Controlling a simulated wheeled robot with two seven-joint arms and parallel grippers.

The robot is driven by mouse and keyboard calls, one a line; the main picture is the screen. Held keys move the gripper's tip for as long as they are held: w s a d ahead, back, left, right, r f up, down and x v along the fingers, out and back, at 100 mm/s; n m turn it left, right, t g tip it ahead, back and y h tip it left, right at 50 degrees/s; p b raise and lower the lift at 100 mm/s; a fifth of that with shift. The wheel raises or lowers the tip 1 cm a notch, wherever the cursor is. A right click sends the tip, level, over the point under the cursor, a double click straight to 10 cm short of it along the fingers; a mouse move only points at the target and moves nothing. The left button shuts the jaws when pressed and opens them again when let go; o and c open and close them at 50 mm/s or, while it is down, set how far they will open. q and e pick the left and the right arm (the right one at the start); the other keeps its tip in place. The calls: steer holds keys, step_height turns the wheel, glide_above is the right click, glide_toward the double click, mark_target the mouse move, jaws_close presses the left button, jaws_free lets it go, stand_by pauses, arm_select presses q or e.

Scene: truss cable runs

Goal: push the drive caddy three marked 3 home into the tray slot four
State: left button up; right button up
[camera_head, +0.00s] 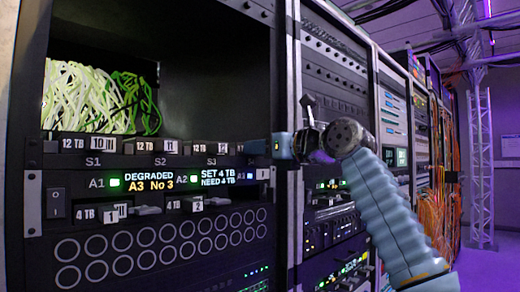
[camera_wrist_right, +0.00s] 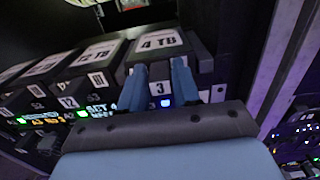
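Drive caddy three shows in the right wrist view with a "4 TB" label (camera_wrist_right: 160,40) on top and a "3" on its front (camera_wrist_right: 157,88). It is at the right end of the upper caddy row, beyond S3, in the place of tray slot four. My right gripper (camera_wrist_right: 161,85) has one finger on each side of its front handle, with no clear gap. In the head view the gripper (camera_head: 268,146) covers the caddy's front. How deep the caddy sits cannot be told. My left gripper is not in view.
Caddies 10 (camera_head: 102,143), 11 (camera_head: 171,147) and 12 (camera_head: 222,148) stand left in the row. Below, a display (camera_head: 150,181) reads "DEGRADED A3 No 3", beside "SET 4 TB NEED 4 TB". Lower caddies 1 (camera_head: 110,214) and 2 (camera_head: 197,205) protrude. A rack post (camera_wrist_right: 278,75) is close right.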

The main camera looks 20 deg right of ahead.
steer(key=o, duration=0.4)
steer(key=b+v, duration=0.4)
steer(key=v, duration=1)
